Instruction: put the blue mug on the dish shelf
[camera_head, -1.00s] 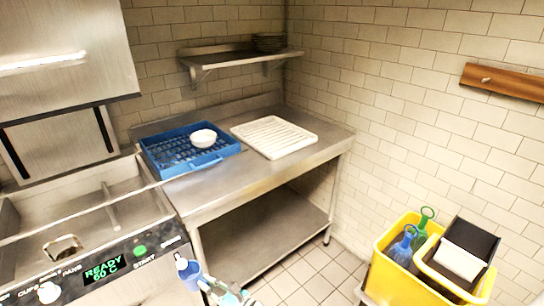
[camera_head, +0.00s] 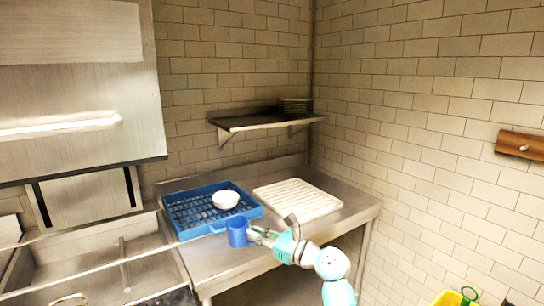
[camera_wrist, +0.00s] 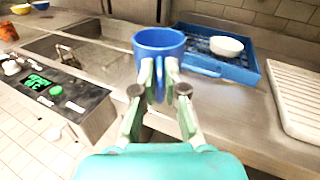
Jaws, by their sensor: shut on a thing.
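The blue mug (camera_head: 238,232) is upright, held in the air in front of the blue rack. My gripper (camera_head: 256,235) is shut on it from the right. In the wrist view the mug (camera_wrist: 159,42) sits between the fingertips of my gripper (camera_wrist: 158,75), with its open top showing. The dish shelf (camera_head: 262,123) is a steel wall shelf above the counter, higher than the mug.
On the steel counter (camera_head: 215,262) stand the blue rack (camera_head: 180,211) with a white bowl (camera_head: 225,199) in it and a white ribbed drainboard (camera_head: 297,198). The dishwasher hood (camera_head: 75,80) is at the left. A yellow bin (camera_head: 448,299) is at lower right.

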